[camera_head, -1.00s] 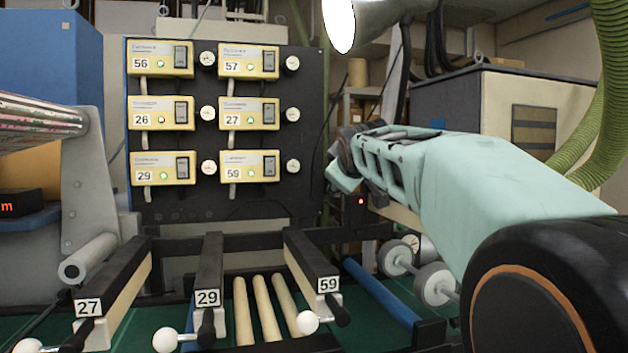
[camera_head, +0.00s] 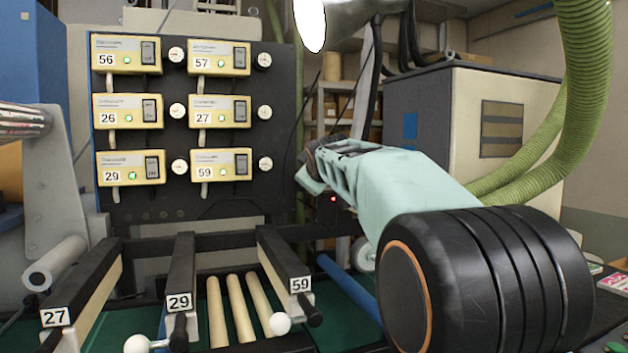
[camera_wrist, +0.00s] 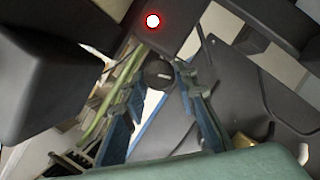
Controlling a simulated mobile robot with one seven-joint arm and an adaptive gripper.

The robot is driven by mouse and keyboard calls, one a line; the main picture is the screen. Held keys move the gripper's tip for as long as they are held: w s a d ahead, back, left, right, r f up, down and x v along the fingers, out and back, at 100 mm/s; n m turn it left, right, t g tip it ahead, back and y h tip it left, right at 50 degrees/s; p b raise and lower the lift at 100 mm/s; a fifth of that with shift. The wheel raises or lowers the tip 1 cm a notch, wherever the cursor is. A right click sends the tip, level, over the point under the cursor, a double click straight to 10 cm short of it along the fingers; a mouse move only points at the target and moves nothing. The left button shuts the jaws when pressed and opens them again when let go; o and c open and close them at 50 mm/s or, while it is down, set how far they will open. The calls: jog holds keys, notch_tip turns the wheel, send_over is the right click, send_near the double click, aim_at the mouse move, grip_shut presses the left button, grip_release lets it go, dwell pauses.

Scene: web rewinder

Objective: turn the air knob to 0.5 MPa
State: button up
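In the wrist view a dark round knob (camera_wrist: 158,73) with a pale mark on its face shows between the tips of my gripper (camera_wrist: 160,80). The two blue-grey fingers are apart, one on each side of the knob, with gaps visible. The picture does not show how far the tips are from it in depth. The scale around the knob cannot be read. In the head view my gripper (camera_head: 309,172) is right of the dark control panel (camera_head: 228,197); the knob cannot be made out there.
A lit red lamp (camera_wrist: 152,21) is near the knob; it also shows in the head view (camera_head: 333,198). Numbered boxes and small dials (camera_head: 265,164) cover the panel. Black arms with white balls (camera_head: 280,323) stand below. A green hose (camera_head: 583,100) hangs at right.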

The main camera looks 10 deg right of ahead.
jog(key=c, duration=0.5)
jog(key=m+g+y+p, duration=0.1)
jog(key=m+y+p, duration=0.1)
jog(key=m+p, duration=0.1)
jog(key=shift+d+r, duration=0.1)
jog(key=shift+d, duration=0.05)
jog(key=o, duration=1.1)
jog(key=shift+o, duration=0.2)
